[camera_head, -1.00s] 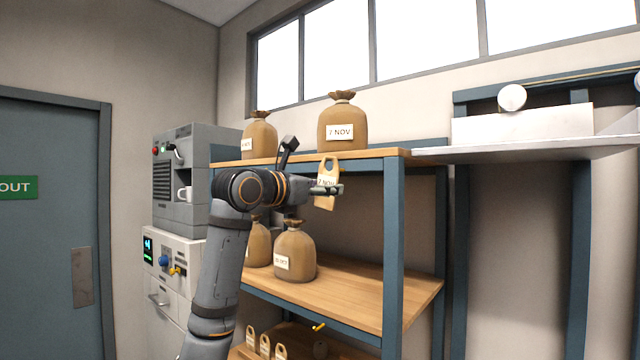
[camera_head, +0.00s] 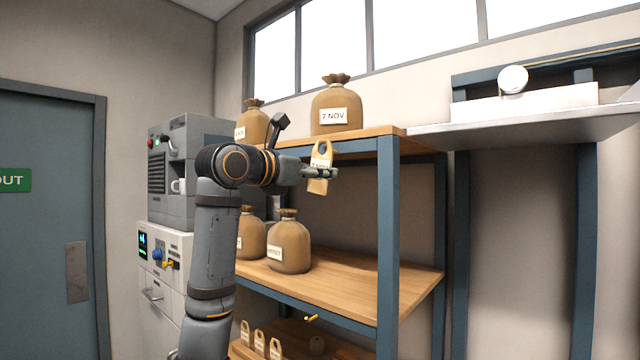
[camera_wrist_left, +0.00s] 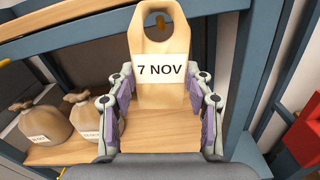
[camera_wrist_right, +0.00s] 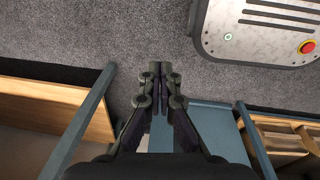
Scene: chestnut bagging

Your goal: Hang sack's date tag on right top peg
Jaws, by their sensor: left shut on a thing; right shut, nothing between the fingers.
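My left gripper (camera_head: 322,172) is shut on a wooden date tag (camera_head: 320,160) with a hole at its top, in front of the top shelf's front edge. In the left wrist view the tag (camera_wrist_left: 162,40) stands upright between the fingers (camera_wrist_left: 162,120) and reads "7 NOV". A sack (camera_head: 336,108) labelled "7 NOV" stands tied on the top shelf (camera_head: 370,140), above and behind the tag. A yellow peg (camera_head: 311,318) shows under the middle shelf; I cannot make out a top right peg. My right gripper (camera_wrist_right: 160,75) is shut and empty, above the grey floor.
Another sack (camera_head: 251,122) stands left on the top shelf, and two more (camera_head: 289,242) on the middle shelf (camera_head: 350,285). Several tags (camera_head: 260,343) are low down. A blue shelf post (camera_head: 388,240) stands right of the gripper. A grey machine (camera_head: 165,180) is behind my arm.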

